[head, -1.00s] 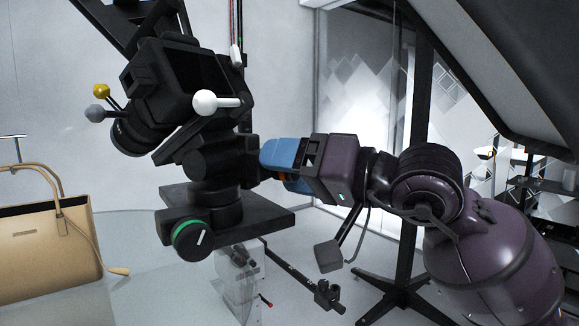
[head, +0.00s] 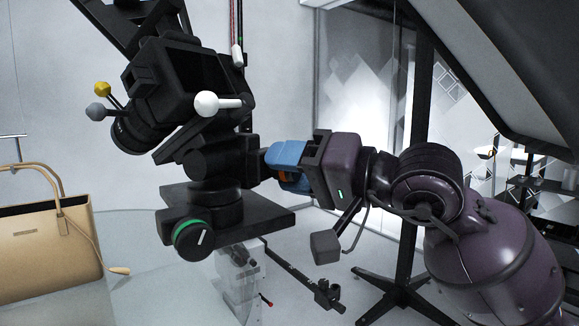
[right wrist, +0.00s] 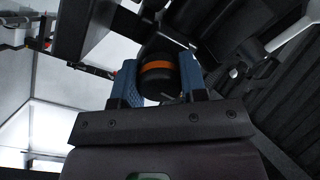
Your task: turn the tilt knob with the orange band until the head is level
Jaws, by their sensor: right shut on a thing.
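The tilt knob with the orange band (right wrist: 157,68) sits between the blue fingers of my right gripper (right wrist: 160,85) in the right wrist view. In the head view my right gripper (head: 284,163) is shut on this knob at the right side of the black tilt head (head: 215,158); the fingers mostly hide the knob. The camera (head: 165,85) on the head is tilted, its lens pointing down to the left. My left gripper is not in view.
A green-ringed knob (head: 192,238) is on the black base plate (head: 265,215). A white-tipped lever (head: 207,103) and yellow and grey knobs stick out near the camera. A tan handbag (head: 45,245) stands on the glass turntable at left. A black stand (head: 400,285) is behind my right arm.

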